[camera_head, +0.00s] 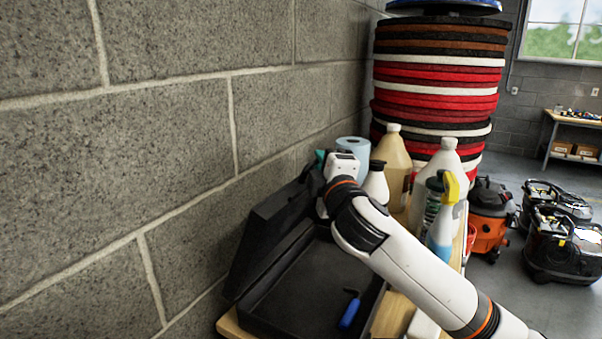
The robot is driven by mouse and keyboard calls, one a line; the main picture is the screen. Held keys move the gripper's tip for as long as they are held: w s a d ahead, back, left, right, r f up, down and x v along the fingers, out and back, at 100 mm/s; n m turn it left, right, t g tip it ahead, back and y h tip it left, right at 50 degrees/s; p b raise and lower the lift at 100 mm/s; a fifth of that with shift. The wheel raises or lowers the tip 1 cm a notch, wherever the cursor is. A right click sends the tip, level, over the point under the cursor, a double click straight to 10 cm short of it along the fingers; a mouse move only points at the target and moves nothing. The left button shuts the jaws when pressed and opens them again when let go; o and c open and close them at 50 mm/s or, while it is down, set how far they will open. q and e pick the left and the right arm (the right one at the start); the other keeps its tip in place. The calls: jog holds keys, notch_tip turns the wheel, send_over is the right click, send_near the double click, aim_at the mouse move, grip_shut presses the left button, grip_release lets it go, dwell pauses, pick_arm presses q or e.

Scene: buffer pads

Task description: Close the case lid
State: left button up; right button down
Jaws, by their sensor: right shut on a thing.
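The black case (262,314) lies open on a wooden surface against the block wall. Its lid (268,232) stands raised and tilted on the wall side. A blue-handled tool (349,312) lies inside the case at the near right. My right arm reaches in from the lower right across the case. My right gripper (318,184) is at the far upper edge of the lid and is shut on it; the arm's wrist partly hides the fingers. My left gripper is out of view.
Behind and right of the case stand a blue paper roll (352,146), a tan jug (391,160), a white jug (447,165) and a spray bottle (441,230) with a yellow head. A tall stack of round pads (438,75) rises behind them. Floor machines stand right.

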jog(key=shift+s+d+f+m+t+b, duration=0.2)
jog(key=shift+s+d+f+b, duration=0.1)
jog(key=shift+d+b, duration=0.1)
jog(key=shift+s+d+f+m+t+b, duration=0.15)
jog(key=shift+s+d+m+b, duration=0.1)
jog(key=shift+d, duration=0.15)
jog(key=c, duration=1.5)
grip_release()
jog(key=shift+o, duration=0.2)
jog(key=shift+s, duration=0.1)
